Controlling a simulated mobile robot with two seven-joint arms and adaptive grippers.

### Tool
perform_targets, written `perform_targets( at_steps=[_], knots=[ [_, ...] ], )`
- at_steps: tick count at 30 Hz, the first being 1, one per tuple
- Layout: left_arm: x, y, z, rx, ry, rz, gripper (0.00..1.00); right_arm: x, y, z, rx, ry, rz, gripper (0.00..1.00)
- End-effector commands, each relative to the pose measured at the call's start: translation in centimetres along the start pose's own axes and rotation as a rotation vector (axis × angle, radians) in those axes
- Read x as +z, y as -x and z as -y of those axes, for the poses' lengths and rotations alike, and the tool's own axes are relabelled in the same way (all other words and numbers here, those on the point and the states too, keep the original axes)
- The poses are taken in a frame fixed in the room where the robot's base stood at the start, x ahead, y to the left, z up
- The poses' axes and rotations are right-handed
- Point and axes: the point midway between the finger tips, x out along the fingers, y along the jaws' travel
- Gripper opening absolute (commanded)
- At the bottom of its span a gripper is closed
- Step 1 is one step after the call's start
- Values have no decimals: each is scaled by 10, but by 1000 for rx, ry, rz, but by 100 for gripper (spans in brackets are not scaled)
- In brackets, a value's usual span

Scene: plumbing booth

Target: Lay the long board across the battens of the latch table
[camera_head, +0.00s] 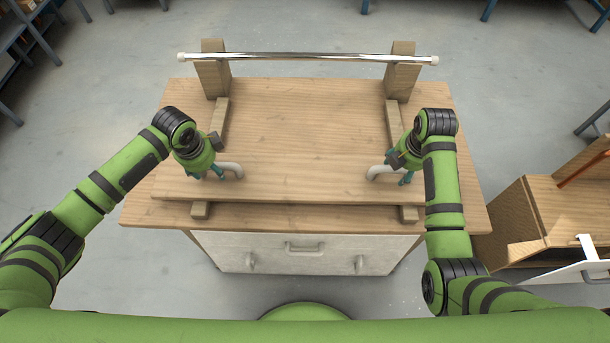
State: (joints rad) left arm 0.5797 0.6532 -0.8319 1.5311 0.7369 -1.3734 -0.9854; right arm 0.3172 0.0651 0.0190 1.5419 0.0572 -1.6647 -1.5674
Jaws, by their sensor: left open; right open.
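The long board (300,186) lies across the two battens of the latch table (460,205), near its front edge. The left batten (219,122) and right batten (394,122) show behind the board, and their front ends stick out from under it. Pale curved handles, left (233,168) and right (377,172), stand on the board near its ends. My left gripper (208,176) is open beside the left handle. My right gripper (405,179) is open beside the right handle. Whether the fingers touch the handles is hard to tell.
A chrome bar (305,56) with white end caps spans two wooden posts (213,72) (402,76) at the table's back. A white drawer front (300,253) is below. A wooden cabinet (540,215) stands at the right. The tabletop between the battens is clear.

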Motion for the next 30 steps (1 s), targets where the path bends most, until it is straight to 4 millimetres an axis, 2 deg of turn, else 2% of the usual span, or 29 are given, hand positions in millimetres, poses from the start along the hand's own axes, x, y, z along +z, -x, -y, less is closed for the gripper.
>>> perform_targets(
  at_steps=[10, 12, 14, 15, 30],
  knots=[
    [0, -4, 0, 0, 0, 0, 60, 0, -4, 0, 1, 1, 0, 60],
    [0, -4, 0, -1, 0, 0, 32, 0, -4, 0, 1, 1, 0, 32],
    [0, -4, 0, -1, 0, 0, 8, 0, -4, 0, 1, 1, 0, 8],
    [0, -4, 0, -1, -1, -1, 0, 0, -4, 0, 1, 0, 0, 0],
    [-1, 3, 3, -7, -5, -3, 0, 0, 3, -2, 4, 3, 0, 0]
  ],
)
